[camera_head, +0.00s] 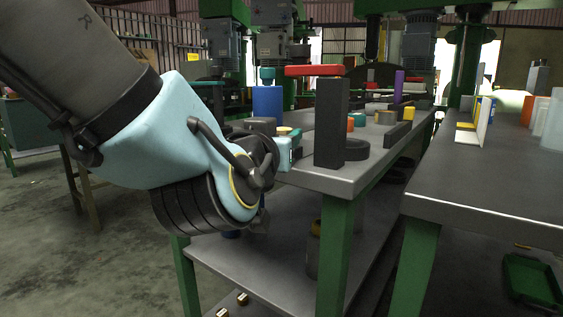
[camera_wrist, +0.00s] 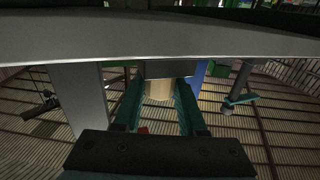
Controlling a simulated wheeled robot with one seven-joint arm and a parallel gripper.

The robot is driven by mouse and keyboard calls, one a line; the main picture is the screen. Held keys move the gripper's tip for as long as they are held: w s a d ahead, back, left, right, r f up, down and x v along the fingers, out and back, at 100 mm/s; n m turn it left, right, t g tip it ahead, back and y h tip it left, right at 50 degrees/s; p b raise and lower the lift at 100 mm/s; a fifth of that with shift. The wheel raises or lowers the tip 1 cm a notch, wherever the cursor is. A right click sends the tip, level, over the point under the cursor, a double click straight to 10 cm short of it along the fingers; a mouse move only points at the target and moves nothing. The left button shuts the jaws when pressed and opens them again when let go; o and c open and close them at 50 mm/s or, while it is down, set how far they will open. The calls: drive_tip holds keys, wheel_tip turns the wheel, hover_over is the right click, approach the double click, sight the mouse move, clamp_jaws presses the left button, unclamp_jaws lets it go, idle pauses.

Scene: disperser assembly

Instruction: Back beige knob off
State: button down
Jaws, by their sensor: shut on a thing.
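In the wrist view a beige knob (camera_wrist: 158,89) sits between the two teal fingers of my gripper (camera_wrist: 157,100), which is shut on it. A grey block (camera_wrist: 170,69) adjoins the knob at its far end. In the head view my gripper (camera_head: 289,149) is at the near left corner of the workbench, partly hidden by my wrist. A small yellowish top (camera_head: 284,130) shows just above the gripper there; I cannot tell if it is the same knob.
A blue body (camera_head: 268,101) with a teal cap stands left behind the gripper. Several small coloured parts lie farther back. A second table (camera_head: 480,205) is at right.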

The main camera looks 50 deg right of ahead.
drive_tip(key=n+t+y+b, duration=0.1)
drive_tip(key=n+t, duration=0.1)
drive_tip(key=n+t+y+b, duration=0.1)
drive_tip(key=t+y, duration=0.1)
drive_tip(key=t, duration=0.1)
drive_tip(key=shift+s+d+n+b, duration=0.1)
drive_tip(key=shift+s+n+b, duration=0.05)
drive_tip(key=shift+n+b, duration=0.2)
drive_tip(key=shift+n+t+y, duration=0.4)
drive_tip(key=shift+n+t, duration=0.05)
drive_tip(key=shift+t, duration=0.05)
drive_tip(key=shift+r, duration=0.15)
drive_tip(key=shift+c, duration=2.4)
unclamp_jaws()
